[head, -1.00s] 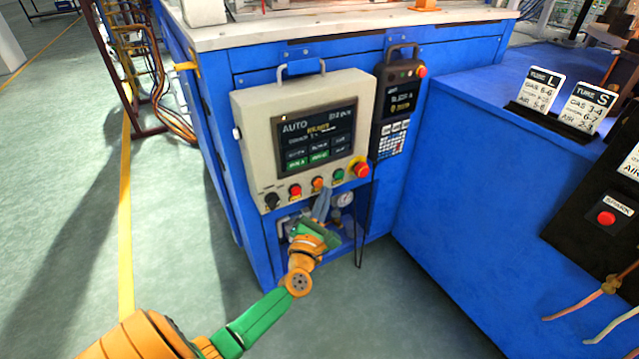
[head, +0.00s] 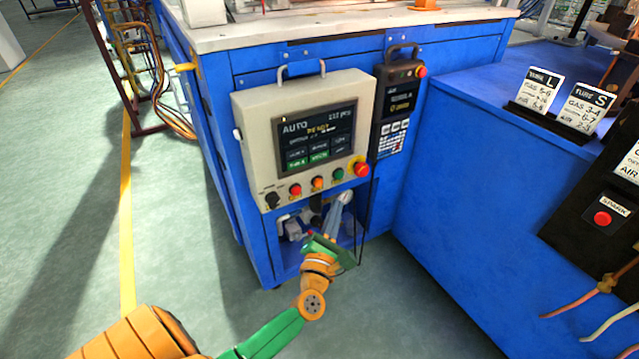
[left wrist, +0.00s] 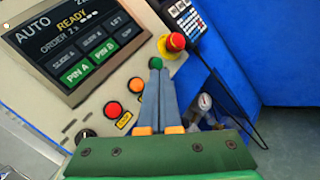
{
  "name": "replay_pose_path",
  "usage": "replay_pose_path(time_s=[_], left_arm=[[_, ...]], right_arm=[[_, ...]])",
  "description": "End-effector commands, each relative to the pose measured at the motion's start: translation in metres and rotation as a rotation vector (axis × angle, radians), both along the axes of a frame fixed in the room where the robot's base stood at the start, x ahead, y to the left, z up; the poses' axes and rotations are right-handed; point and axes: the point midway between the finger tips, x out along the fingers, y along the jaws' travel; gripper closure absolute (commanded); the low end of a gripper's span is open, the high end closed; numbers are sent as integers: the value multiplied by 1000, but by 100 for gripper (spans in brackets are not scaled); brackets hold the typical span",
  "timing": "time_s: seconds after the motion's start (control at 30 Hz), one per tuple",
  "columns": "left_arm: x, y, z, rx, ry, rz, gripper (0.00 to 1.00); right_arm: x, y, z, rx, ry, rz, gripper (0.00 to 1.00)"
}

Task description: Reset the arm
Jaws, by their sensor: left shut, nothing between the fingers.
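My left arm comes in from the lower left in orange and green. My left gripper (head: 343,199) is shut and empty, just below the button row of the control panel (head: 262,190). In the left wrist view its two grey fingers (left wrist: 157,72) lie together, with the tips over the panel near the green button (left wrist: 136,87). I cannot tell whether they touch it. The panel screen (head: 317,137) reads AUTO and READY. The red emergency stop (head: 361,169) sits right of the buttons. My right gripper is not in view.
A dark handheld pendant (head: 398,105) hangs right of the panel. Behind the gripper is an open recess with fittings (head: 292,226). A blue cabinet (head: 470,190) stands right, with two label cards (head: 540,90) and a SPARK button (head: 603,218). The floor (head: 60,200) at left is clear.

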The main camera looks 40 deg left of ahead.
Motion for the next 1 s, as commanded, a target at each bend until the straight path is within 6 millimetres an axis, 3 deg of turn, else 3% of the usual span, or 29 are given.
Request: replay_pose_path(time_s=[0.47,0.5,0.57,0.67,0.7,0.8,0.9,1.0], left_arm=[[0,0,0,0,0,0,100],[0,-2,-8,42,33,-9,100],[-2,-15,-40,230,174,-56,100],[-23,-44,-128,701,506,-232,100],[-40,-55,-167,896,633,-334,100],[-95,-73,-250,1316,869,-614,100],[-157,-80,-308,1634,1002,-899,100],[-217,-79,-346,1873,1060,-1172,100]], right_arm=[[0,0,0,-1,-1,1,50],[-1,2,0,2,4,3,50],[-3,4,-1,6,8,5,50],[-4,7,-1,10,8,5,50],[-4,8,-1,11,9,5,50],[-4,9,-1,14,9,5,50],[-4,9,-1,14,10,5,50],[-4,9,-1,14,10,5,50]])
